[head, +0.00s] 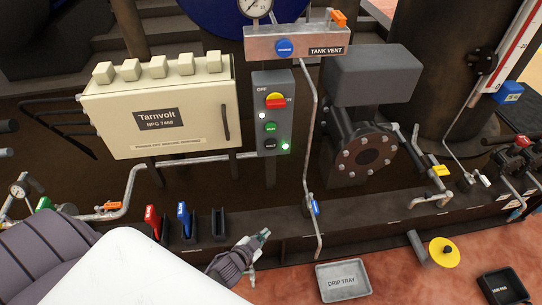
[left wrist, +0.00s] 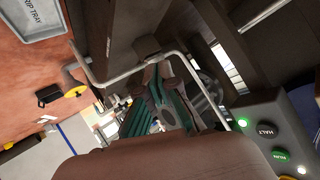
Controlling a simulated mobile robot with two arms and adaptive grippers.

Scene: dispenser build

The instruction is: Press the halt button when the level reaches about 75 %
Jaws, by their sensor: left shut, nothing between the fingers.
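The black HALT button (head: 270,145) is the lowest control on the grey control box (head: 260,89), with a bright green lamp beside it. It also shows at the lower right of the left wrist view (left wrist: 266,131). My left gripper (head: 266,234) is shut and empty, below the box and apart from the button. My right gripper is not in view.
A bent grey pipe (head: 307,150) runs down just right of the control box. A cream Tarnvolt cabinet (head: 160,105) is to its left. Red and blue handles (head: 184,218) stand on the ledge. A DRIP TRAY (head: 342,281) lies on the floor at front.

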